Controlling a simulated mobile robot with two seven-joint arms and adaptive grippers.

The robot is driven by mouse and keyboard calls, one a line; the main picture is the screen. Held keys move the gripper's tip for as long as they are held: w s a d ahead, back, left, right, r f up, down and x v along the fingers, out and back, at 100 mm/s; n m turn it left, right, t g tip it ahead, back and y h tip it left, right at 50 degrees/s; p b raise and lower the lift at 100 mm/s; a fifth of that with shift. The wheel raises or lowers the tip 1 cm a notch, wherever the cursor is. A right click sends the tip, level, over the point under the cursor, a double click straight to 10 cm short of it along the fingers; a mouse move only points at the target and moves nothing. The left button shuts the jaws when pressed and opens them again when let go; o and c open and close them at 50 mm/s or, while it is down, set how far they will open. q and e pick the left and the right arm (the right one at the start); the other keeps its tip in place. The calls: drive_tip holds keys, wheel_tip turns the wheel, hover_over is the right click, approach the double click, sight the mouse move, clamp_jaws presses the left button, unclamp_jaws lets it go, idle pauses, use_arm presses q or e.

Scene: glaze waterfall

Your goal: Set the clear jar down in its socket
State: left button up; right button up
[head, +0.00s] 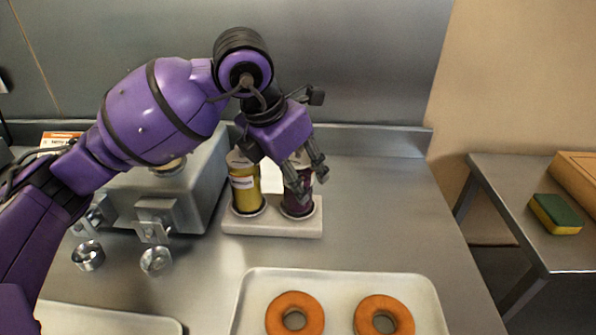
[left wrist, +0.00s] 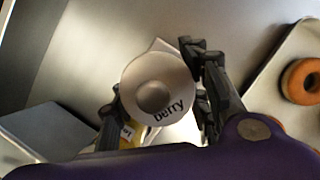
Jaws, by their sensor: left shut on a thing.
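My left gripper (head: 308,184) is shut on a dark purple jar (head: 297,207) at the right end of a pale socket block (head: 272,228). In the left wrist view the jar's round grey lid (left wrist: 153,88) reads "berry" and sits between the fingers (left wrist: 158,105). The jar looks upright, with its foot at the right socket; I cannot tell whether it is fully seated. A yellow jar (head: 245,190) stands in the left socket. A whitish shape (head: 271,178) shows between the two jars; I cannot tell what it is. No jar is plainly clear. My right gripper is not in view.
A grey metal unit (head: 205,185) with knobs stands left of the block. A tray (head: 340,278) with two orange-brown doughnuts is in front. The steel counter (head: 400,220) is clear to the right. A sponge (head: 556,213) lies on a side table.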

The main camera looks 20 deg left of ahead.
use_arm(q)
drive_tip(key=o, duration=1.6)
